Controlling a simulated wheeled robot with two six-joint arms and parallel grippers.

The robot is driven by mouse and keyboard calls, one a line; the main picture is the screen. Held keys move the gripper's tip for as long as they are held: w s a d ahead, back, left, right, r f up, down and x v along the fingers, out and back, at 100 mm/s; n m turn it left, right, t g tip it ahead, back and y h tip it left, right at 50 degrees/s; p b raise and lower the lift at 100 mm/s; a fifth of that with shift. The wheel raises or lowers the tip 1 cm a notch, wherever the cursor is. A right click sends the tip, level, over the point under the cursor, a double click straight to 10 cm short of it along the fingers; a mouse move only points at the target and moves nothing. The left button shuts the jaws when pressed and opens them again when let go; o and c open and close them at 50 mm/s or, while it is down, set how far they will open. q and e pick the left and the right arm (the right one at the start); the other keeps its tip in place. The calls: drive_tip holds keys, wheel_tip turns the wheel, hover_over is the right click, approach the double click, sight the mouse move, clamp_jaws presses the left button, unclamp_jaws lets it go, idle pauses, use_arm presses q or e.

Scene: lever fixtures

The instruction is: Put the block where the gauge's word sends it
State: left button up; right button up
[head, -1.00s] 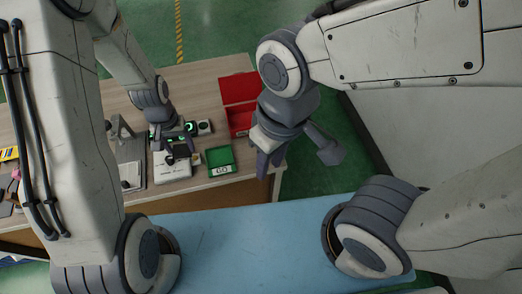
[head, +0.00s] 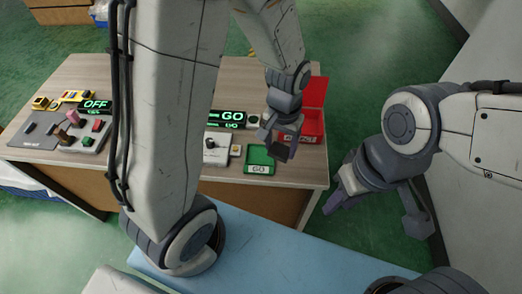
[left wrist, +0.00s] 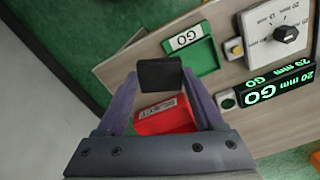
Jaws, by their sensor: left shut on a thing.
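My left gripper (head: 279,143) is shut on a dark block (head: 279,153), which hangs between its fingers in the left wrist view (left wrist: 160,73). The gauge display (head: 228,116) reads "GO" in green; in the left wrist view (left wrist: 266,86) it also shows "20 mm". The green tray (head: 260,148) has a "GO" label and looks empty. The red box (head: 313,140) stands right of it, its lid up; its label reads like "REJECT" in the left wrist view (left wrist: 160,110). The block is above the table near both containers. My right gripper (head: 345,190) is off the table's right side.
A white dial panel (left wrist: 278,38) sits beside the gauge display. At the table's left are a second display (head: 95,105) reading "OFF" and a panel with levers (head: 72,117). My left arm hides the table's middle.

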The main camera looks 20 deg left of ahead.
use_arm(q)
hover_over(260, 155)
wheel_tip(260, 155, down, 4)
drive_tip(key=shift+d+f, duration=0.1)
drive_tip(key=shift+f, duration=2.15)
drive_tip(key=shift+f, duration=0.2)
drive_tip(key=o, duration=1)
drive_tip(key=shift+w+r, duration=0.1)
drive_tip(key=shift+r, duration=0.45)
wheel_tip(260, 155, up, 10)
drive_tip(key=r, duration=0.1)
drive_tip(key=s+d+r+m, duration=0.3)
drive_tip(key=s+d, duration=0.3)
drive_tip(key=s, duration=0.3)
drive_tip(key=s+d+r+m+h, duration=0.1)
drive_tip(key=s+d+r+m, duration=0.2)
drive_tip(key=s, duration=0.6)
drive_tip(key=d+r, duration=0.2)
drive_tip(key=d, duration=0.1)
drive_tip(key=shift+s+d+p, duration=0.2)
drive_tip(key=shift+d+p, duration=0.05)
drive_tip(key=shift+p, duration=0.1)
